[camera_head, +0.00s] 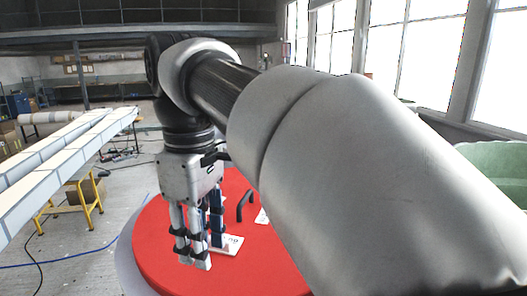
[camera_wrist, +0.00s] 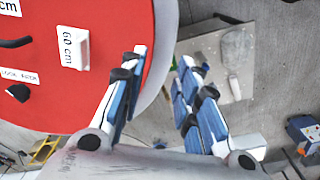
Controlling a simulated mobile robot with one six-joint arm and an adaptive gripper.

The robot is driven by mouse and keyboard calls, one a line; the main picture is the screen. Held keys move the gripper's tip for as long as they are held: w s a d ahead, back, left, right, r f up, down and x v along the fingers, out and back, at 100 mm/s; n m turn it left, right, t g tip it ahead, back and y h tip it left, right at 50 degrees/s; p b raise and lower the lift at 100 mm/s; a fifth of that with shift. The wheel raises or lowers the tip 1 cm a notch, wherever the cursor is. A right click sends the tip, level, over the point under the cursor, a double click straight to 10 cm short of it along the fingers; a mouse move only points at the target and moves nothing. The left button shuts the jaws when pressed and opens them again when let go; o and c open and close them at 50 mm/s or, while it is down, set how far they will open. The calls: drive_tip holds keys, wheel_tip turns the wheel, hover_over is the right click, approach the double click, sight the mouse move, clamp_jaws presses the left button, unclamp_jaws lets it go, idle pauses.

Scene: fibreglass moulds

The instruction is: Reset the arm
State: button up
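My arm reaches across the head view, and its gripper (camera_head: 203,252) points down in front of the red round tabletop (camera_head: 165,262). In the wrist view my gripper (camera_wrist: 162,58) has its two fingers apart with nothing between them. The left finger overlaps the red top's edge (camera_wrist: 120,20), and the right finger is over the grey floor area. A white block marked "60 cm" (camera_wrist: 74,48) lies on the red top, clear of the fingers. In the head view a white labelled piece (camera_head: 228,245) shows beside the fingers, partly hidden by them.
A black handle (camera_head: 245,206) stands on the red top. Long white beams (camera_head: 60,155) on yellow trestles (camera_head: 90,200) stand at the left. A green mould (camera_head: 500,165) is at the right. A grey plate (camera_wrist: 225,60) lies beyond the right finger.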

drive_tip(key=d+f+m+t, duration=0.2)
drive_tip(key=d+m, duration=0.3)
drive_tip(key=d, duration=0.4)
drive_tip(key=s+d+f+m+t, duration=0.4)
drive_tip(key=s+d+f+m, duration=0.65)
drive_tip(key=d+f, duration=0.35)
wheel_tip(320, 180, down, 28)
drive_tip(key=s+g+b, duration=0.1)
drive_tip(key=s+b, duration=0.1)
drive_tip(key=b, duration=2.5)
drive_tip(key=shift+s+d+r+n, duration=0.2)
drive_tip(key=shift+s+d+n, duration=0.1)
drive_tip(key=shift+n, duration=0.15)
